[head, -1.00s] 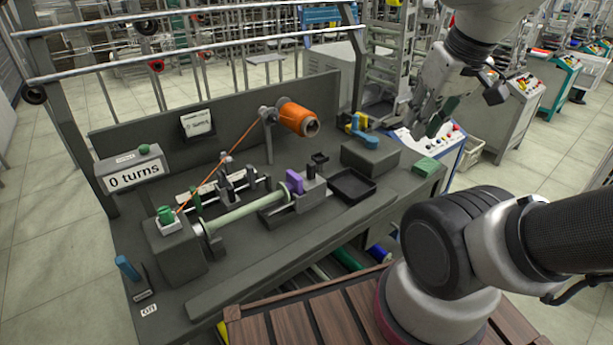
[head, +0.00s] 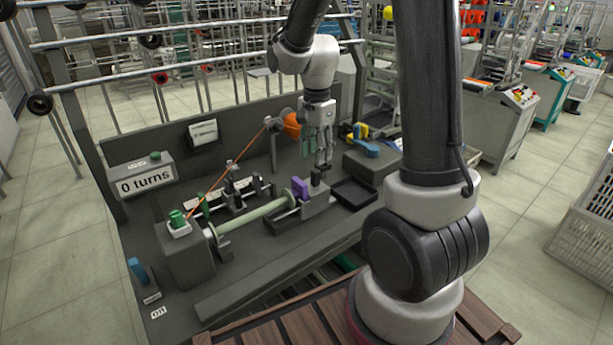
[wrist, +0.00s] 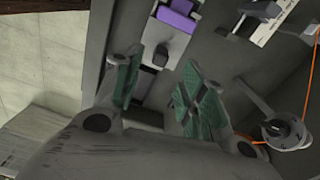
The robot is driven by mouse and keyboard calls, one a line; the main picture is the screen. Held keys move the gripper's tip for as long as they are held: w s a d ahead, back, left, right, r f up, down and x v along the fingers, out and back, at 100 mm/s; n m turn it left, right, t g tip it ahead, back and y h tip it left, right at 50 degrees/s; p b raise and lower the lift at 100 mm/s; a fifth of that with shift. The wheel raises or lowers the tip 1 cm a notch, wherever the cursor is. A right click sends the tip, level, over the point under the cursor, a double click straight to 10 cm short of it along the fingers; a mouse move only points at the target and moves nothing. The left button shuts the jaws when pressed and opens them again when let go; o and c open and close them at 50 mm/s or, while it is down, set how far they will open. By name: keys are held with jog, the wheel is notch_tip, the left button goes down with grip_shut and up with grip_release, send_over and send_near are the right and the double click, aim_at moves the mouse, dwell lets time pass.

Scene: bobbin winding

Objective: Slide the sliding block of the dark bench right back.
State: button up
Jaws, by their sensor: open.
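The grey sliding block (head: 314,203) sits on its rail on the dark bench (head: 262,268), at the right end of a pale green tube (head: 250,215). It carries a purple piece (head: 301,188) and a dark upright knob (head: 317,176). My gripper (head: 318,158) is open and points down just above the knob. In the wrist view, the knob (wrist: 160,56) shows ahead of and between the green-padded fingers of my gripper (wrist: 160,92), with a gap on both sides. The purple piece (wrist: 178,16) shows beyond it. I cannot tell whether the fingertips reach the knob's height.
An orange spool (head: 291,124), partly hidden by my gripper, stands behind, its thread running to the left end. A black tray (head: 352,193) lies right of the block. A grey box (head: 372,164) with a blue and yellow tool stands behind the tray.

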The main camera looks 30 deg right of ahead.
aim_at(316, 170)
jog(key=shift+m, duration=0.5)
jog(key=shift+f, duration=0.2)
notch_tip(316, 170, down, 7)
jog(key=shift+f, duration=0.2)
jog(key=shift+c, duration=0.2)
grip_shut()
